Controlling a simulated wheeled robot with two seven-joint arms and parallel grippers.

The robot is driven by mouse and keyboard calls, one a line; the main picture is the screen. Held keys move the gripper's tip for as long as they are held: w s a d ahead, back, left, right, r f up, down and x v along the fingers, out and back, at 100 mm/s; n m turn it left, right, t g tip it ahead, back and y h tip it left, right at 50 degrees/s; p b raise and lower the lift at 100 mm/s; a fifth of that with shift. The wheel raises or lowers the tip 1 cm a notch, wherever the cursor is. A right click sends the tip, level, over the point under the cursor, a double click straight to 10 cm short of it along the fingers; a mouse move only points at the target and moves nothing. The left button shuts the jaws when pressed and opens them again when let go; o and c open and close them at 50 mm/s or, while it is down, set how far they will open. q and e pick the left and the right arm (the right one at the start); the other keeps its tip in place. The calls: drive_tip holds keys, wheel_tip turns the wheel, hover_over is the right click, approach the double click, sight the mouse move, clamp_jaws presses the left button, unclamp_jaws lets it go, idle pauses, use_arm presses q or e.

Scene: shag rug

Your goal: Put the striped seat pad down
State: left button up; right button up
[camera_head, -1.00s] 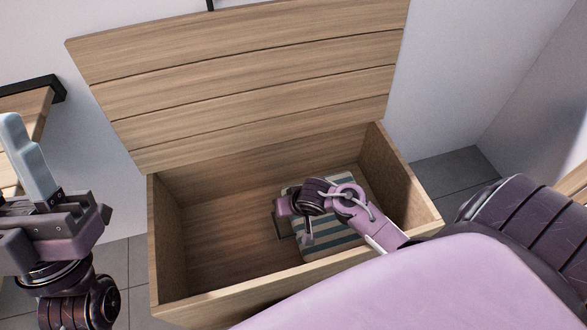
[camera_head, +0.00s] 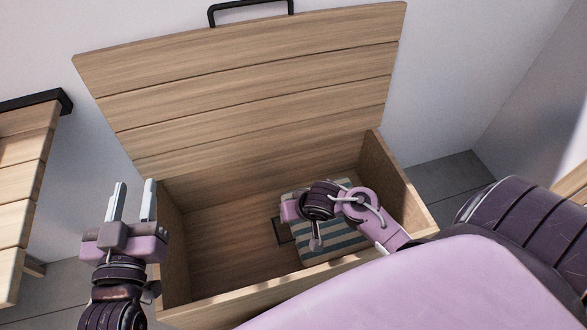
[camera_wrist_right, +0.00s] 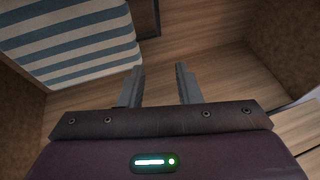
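The striped seat pad (camera_head: 328,238), blue-grey and cream, lies inside the open wooden chest (camera_head: 240,300), toward its right end. My right arm covers part of it in the head view. In the right wrist view the pad (camera_wrist_right: 75,40) is at the upper left, beside the fingers and not between them. My right gripper (camera_wrist_right: 160,84) is open and empty, inside the chest. My left gripper (camera_head: 131,200) is open and empty, with its fingers pointing up, just outside the chest's left end.
The chest's lid (camera_head: 250,85) stands open at the back, with a black handle (camera_head: 250,8) on top. A slatted wooden piece of furniture (camera_head: 20,190) is at the far left. A dark-edged flat shape (camera_head: 281,230) shows beside the pad. The chest's left floor is clear.

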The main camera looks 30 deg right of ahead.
drive_tip(key=w+a+r+n+t+y, duration=0.3)
drive_tip(key=a+r+n+t+y, duration=0.25)
drive_tip(key=a+r, duration=0.8)
use_arm(q)
drive_tip(key=shift+f, duration=0.4)
use_arm(e)
wheel_tip(320, 180, up, 16)
drive_tip(key=a+n+t, duration=0.2)
drive_tip(key=t, duration=0.4)
drive_tip(key=shift+s+a+f+y, duration=0.15)
drive_tip(key=shift+s+a+y, duration=0.1)
drive_tip(key=shift+a+y, duration=0.1)
drive_tip(key=shift+n, duration=0.25)
